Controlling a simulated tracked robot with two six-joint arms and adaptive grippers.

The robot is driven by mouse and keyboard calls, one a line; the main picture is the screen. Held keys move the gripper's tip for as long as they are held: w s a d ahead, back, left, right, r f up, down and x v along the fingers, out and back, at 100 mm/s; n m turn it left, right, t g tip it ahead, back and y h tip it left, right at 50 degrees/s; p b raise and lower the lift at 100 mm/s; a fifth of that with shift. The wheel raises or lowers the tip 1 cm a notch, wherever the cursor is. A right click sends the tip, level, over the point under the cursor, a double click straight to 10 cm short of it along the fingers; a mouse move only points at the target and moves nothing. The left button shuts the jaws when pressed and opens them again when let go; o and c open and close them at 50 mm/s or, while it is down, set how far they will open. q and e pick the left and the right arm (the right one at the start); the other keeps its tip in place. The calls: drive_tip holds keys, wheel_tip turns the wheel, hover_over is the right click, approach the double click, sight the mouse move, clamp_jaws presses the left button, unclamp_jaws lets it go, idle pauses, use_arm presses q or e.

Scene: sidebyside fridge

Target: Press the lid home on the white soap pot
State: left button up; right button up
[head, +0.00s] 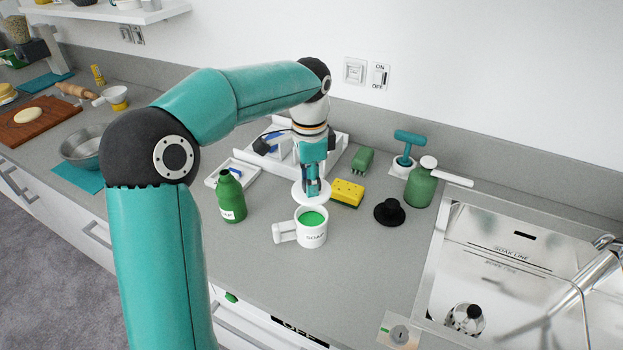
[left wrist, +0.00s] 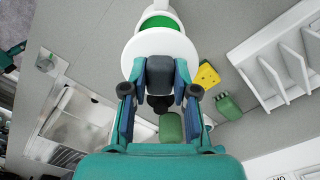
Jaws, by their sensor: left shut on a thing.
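The white soap pot (head: 313,238) stands upright on the grey counter, open at the top, with green soap inside and its handle to the left. My left gripper (head: 312,188) is shut on the white lid (head: 299,192) and holds it just behind the pot in the head view. The lid is apart from the pot's mouth and looks roughly level. In the left wrist view the lid (left wrist: 132,52) hides part of the pot, whose green soap (left wrist: 160,22) shows beyond it. A dark grey block, perhaps the lid's knob, sits between the fingers. My right gripper does not show.
A green bottle (head: 230,198) stands left of the pot. A yellow sponge (head: 347,193), a black plug-like piece (head: 389,213) and a green dispenser (head: 420,187) stand to the right. The sink (head: 500,250) is farther right. Counter in front of the pot is clear.

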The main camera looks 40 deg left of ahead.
use_arm(q)
drive_tip(key=shift+f+b, duration=1.75)
drive_tip(key=shift+f, duration=0.9)
drive_tip(key=shift+f, duration=1.2)
drive_tip(key=o, duration=1)
drive_tip(key=shift+o, duration=0.2)
wheel_tip(320, 180, up, 10)
drive_tip(key=shift+r, duration=0.9)
